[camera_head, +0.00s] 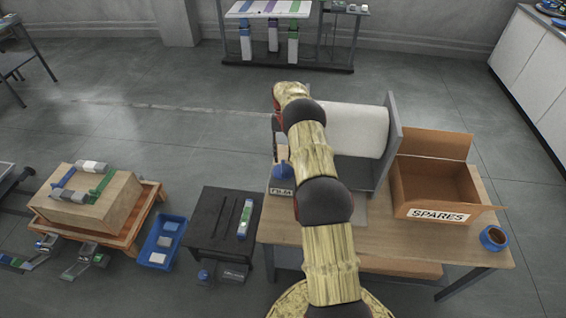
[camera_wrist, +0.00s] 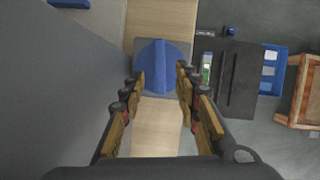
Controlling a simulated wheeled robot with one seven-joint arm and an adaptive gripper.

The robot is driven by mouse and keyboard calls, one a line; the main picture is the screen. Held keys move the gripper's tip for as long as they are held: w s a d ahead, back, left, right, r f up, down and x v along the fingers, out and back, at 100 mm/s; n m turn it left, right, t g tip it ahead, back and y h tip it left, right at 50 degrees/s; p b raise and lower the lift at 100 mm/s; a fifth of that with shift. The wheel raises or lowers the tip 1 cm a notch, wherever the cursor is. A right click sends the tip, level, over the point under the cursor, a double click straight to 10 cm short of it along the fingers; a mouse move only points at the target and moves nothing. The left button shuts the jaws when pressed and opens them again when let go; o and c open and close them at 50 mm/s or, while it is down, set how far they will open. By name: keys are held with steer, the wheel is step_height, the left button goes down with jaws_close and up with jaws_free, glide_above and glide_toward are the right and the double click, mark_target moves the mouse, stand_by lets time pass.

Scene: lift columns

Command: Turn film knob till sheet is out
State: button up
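The film knob (camera_wrist: 158,66) is a blue round dial with a raised grip bar, seen in the wrist view straight ahead between my fingertips. In the head view a bit of the blue knob (camera_head: 283,168) shows left of my arm, above a plate marked FILM (camera_head: 281,190). My gripper (camera_wrist: 160,82) is open, its fingers on either side of the knob's bar; I cannot tell whether they touch the knob. The white film roll (camera_head: 357,129) is mounted between grey side plates on the table, partly behind my arm. No sheet is clearly visible coming out.
An open cardboard box marked SPARES (camera_head: 433,188) and a blue tape roll (camera_head: 493,238) are on the wooden table (camera_head: 400,243) at right.

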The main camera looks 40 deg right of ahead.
steer(key=v, duration=0.8)
steer(key=shift+w+f, duration=0.1)
steer(key=x, duration=0.6)
steer(key=shift+d, duration=0.35)
steer(key=s+a+r+n+t+h, duration=0.1)
steer(key=s+a+r, duration=0.2)
steer(key=a+r, duration=0.4)
steer(key=s+a+r+n+t+h, duration=0.1)
steer(key=s+a+r+n, duration=0.1)
steer(key=s+a+r, duration=0.35)
steer(key=s+a+r+n+t, duration=0.2)
steer(key=s+a+r+t, duration=0.1)
steer(key=s+a+r, duration=0.8)
steer(key=s+a+r+n+t+h, duration=0.1)
steer(key=s+a+r+n+t, duration=0.2)
steer(key=s+a+r, duration=0.8)
steer(key=s+a+t, duration=0.1)
steer(key=s+a, duration=0.1)
steer(key=a, duration=0.2)
steer(key=shift+a, duration=0.3)
